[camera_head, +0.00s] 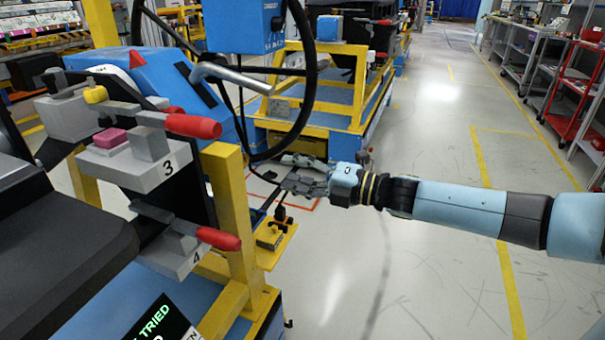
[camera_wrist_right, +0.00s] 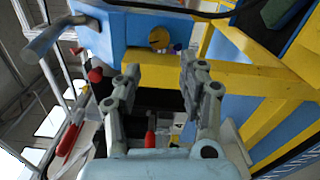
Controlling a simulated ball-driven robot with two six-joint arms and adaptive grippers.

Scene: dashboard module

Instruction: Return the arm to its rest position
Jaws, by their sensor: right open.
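My right arm (camera_head: 460,204) comes in from the right in the head view, stretched out nearly level over the floor. My right gripper (camera_head: 290,180) is at its left end, near the yellow post of the dashboard station. In the right wrist view the two grey fingers of this gripper (camera_wrist_right: 160,85) stand apart with nothing held between them. Beyond them are a blue box and yellow frame parts. My left gripper is not in the head view.
A yellow post (camera_head: 232,215) and toggle clamps with red handles (camera_head: 192,126) stand left of the gripper. A blue and yellow cart (camera_head: 330,125) stands behind. The floor (camera_head: 400,290) below the arm is clear.

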